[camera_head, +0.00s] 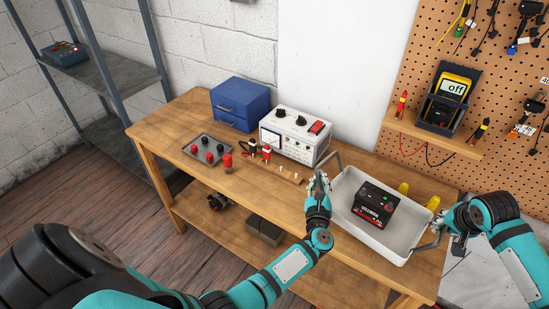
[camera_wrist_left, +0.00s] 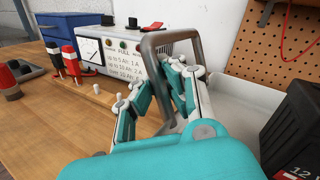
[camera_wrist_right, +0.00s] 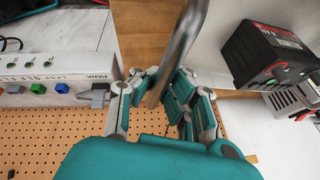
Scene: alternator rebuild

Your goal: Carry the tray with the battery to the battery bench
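A white tray (camera_head: 349,220) with a grey metal handle at each end is at the right part of a wooden bench. A black battery (camera_head: 376,205) with a red stripe stands in it; it also shows in the left wrist view (camera_wrist_left: 296,140) and the right wrist view (camera_wrist_right: 270,55). My left gripper (camera_head: 319,183) has its fingers on both sides of the left handle (camera_wrist_left: 150,60) and looks shut on it. My right gripper (camera_head: 450,225) likewise looks shut on the right handle (camera_wrist_right: 185,35). I cannot tell whether the tray is clear of the bench top.
The bench (camera_head: 180,120) also holds a blue drawer box (camera_head: 240,104), a white tester (camera_head: 296,137), a small grey tray (camera_head: 190,150) and red and black clamps. Yellow pieces (camera_head: 433,203) stand behind the battery. A pegboard shelf holds a multimeter (camera_head: 453,88). Metal shelving (camera_head: 115,72) stands left.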

